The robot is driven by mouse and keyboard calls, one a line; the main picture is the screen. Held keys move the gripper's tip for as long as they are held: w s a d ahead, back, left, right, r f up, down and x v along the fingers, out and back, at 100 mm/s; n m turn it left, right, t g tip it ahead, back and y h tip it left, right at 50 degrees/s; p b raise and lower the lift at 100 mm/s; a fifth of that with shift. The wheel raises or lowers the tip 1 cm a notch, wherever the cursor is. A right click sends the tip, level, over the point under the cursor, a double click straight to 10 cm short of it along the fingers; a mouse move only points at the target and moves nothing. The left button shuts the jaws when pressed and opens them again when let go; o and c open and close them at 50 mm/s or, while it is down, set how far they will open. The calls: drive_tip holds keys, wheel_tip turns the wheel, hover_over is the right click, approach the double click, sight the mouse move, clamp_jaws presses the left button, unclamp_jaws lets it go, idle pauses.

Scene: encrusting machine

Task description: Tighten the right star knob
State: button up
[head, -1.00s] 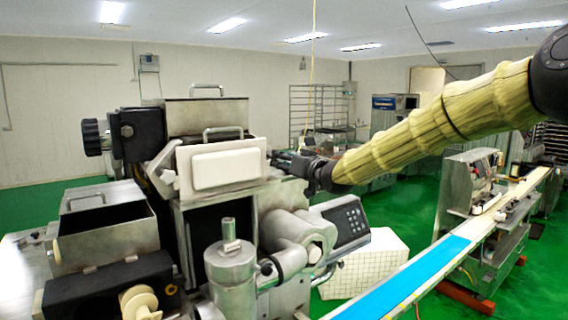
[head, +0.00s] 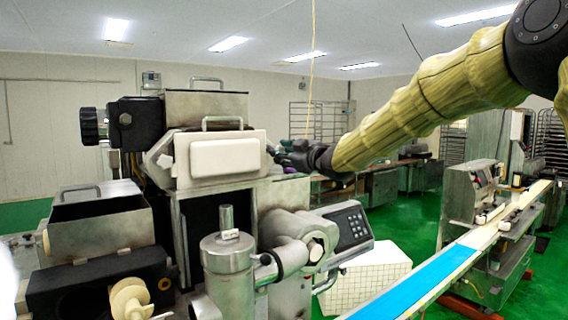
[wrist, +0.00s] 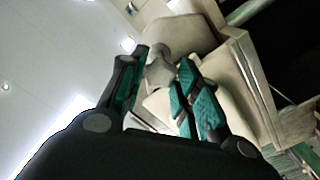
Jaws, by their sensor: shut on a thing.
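The encrusting machine's white front cover (head: 222,156) stands left of centre in the head view. The right star knob (wrist: 159,72) is a pale, lobed piece in the wrist view, beside the machine's light panels. My gripper (wrist: 163,62) has its teal-padded fingers on either side of the knob and is shut on it. In the head view my gripper (head: 277,155) is at the right edge of the cover, and the knob is largely hidden behind the fingers there.
A control panel (head: 348,228) and a metal cylinder (head: 228,255) stand below the cover. A blue conveyor belt (head: 415,285) runs at the lower right. A metal hopper (head: 98,225) is at the left. Green floor is open behind the conveyor.

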drive_tip(key=shift+f+n+b, duration=0.1)
drive_tip(key=shift+n+b, duration=2.25)
drive_tip(key=shift+n, duration=1.05)
drive_tip(key=o, duration=1)
drive_tip(key=shift+s+d, duration=0.1)
drive_tip(key=v, duration=1.1)
drive_tip(key=shift+s+d, duration=0.25)
drive_tip(key=shift+s, duration=0.05)
